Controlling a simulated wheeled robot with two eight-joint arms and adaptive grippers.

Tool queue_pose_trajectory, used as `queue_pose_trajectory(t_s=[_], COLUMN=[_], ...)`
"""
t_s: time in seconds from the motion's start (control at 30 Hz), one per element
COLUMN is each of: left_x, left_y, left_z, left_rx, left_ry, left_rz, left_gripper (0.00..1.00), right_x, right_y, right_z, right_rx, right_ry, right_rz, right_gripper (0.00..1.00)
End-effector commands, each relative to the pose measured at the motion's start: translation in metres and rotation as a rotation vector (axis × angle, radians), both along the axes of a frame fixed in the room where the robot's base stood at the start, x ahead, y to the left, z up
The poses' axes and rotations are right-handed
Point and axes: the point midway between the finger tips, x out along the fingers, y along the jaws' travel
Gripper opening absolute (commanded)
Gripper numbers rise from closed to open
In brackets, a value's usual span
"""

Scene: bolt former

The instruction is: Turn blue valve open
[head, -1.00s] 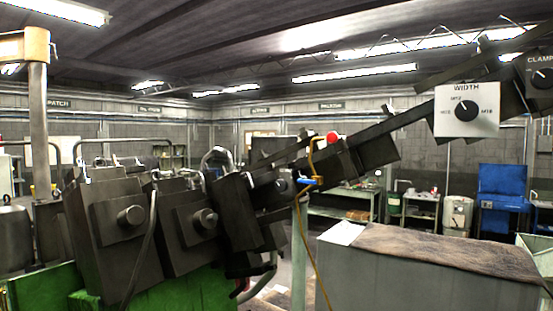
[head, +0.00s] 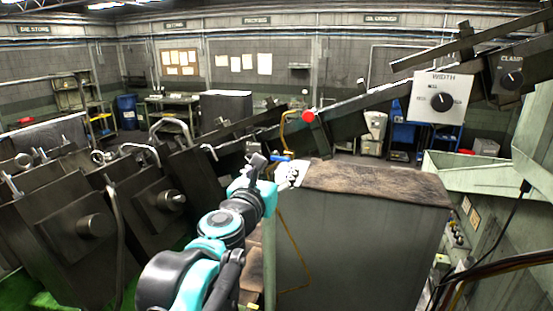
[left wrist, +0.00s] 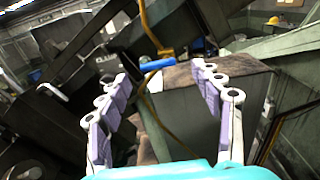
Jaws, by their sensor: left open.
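The blue valve handle (head: 283,158) sits on a yellow pipe beside the dark machine, near the middle of the head view. It lies roughly level, and its left part is close to my gripper's fingers. My left gripper (head: 273,168) reaches up from below and is close to the handle in the picture. In the left wrist view the blue valve handle (left wrist: 157,64) shows between and beyond the two open fingers of the left gripper (left wrist: 159,76). Nothing is between the fingers. My right gripper is not in view.
A red knob (head: 308,116) stands just above and right of the valve. A grey cabinet with a brown cloth top (head: 380,184) is to the right. The dark machine blocks (head: 75,215) fill the left. A WIDTH dial panel (head: 437,97) hangs at upper right.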

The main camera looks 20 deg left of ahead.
Motion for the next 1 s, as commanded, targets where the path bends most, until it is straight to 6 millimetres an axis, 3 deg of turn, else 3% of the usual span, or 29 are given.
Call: queue_pose_trajectory(t_s=[0.23, 0.57, 0.77, 1.0], left_x=[0.030, 0.035, 0.035, 0.035], left_y=[-0.001, -0.001, -0.001, -0.001], left_z=[0.001, 0.000, 0.000, 0.000], left_rx=[0.002, 0.003, 0.003, 0.009], left_ry=[0.000, 0.000, 0.000, 0.000], left_rz=[-0.001, -0.001, 0.000, -0.001], left_gripper=[0.66, 0.66, 0.18, 0.16], right_x=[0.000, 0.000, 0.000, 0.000], right_y=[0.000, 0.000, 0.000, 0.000], right_z=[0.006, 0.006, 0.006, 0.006], right_rx=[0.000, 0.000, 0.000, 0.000], right_ry=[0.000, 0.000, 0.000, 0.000], right_rz=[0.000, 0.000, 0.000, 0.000], right_gripper=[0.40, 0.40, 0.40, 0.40])
